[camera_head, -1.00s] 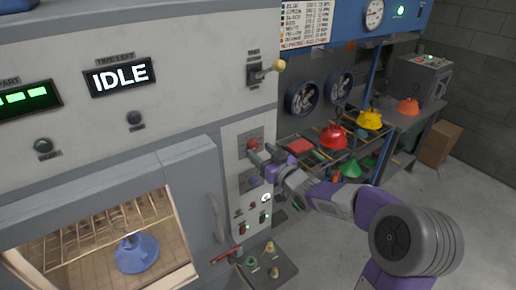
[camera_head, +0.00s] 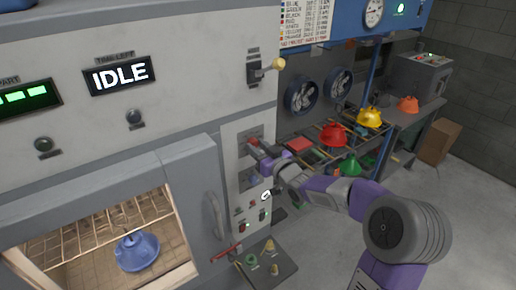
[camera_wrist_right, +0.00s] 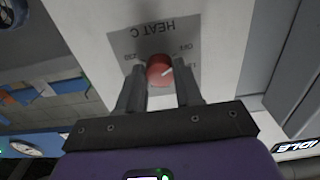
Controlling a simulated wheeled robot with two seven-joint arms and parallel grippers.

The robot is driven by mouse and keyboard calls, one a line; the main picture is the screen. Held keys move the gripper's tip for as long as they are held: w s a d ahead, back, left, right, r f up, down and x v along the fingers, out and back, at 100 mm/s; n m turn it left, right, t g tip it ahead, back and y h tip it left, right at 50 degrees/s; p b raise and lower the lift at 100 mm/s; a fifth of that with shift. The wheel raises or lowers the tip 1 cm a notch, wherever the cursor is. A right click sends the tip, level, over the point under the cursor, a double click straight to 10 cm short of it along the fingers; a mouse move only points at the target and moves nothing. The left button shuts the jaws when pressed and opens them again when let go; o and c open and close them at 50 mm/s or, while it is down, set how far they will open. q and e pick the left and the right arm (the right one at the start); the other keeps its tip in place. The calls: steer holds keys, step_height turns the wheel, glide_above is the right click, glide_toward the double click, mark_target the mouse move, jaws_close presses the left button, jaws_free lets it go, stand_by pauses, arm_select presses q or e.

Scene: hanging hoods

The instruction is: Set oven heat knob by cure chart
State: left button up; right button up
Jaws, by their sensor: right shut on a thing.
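The red heat knob (camera_wrist_right: 160,70) sits on a grey plate marked HEAT C, which appears upside down in the right wrist view. A white line shows on the knob's face. My right gripper (camera_wrist_right: 160,92) is shut on the knob, one finger on each side. In the head view the knob (camera_head: 254,142) is partly hidden by the fingers of my right gripper (camera_head: 260,150). The cure chart (camera_head: 305,22) hangs at the top, partly cut off, its rows too small to read surely. My left gripper is not in view.
The oven display (camera_head: 121,76) reads IDLE. A blue hood (camera_head: 137,252) is inside behind the oven window. Red and yellow hoods (camera_head: 369,118) stand on the rack at right.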

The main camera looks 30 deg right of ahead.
steer(key=m+p, duration=0.1)
steer(key=m, duration=0.2)
steer(key=shift+r+p, duration=0.1)
steer(key=shift+p, duration=0.2)
steer(key=shift+m+p, duration=0.95)
steer(key=shift+m, duration=1.35)
steer(key=o, duration=1)
steer(key=shift+o, duration=0.2)
steer(key=s, duration=0.7)
steer(key=shift+s+d+b, duration=0.25)
steer(key=shift+s+b, duration=0.05)
steer(key=shift+b, duration=0.15)
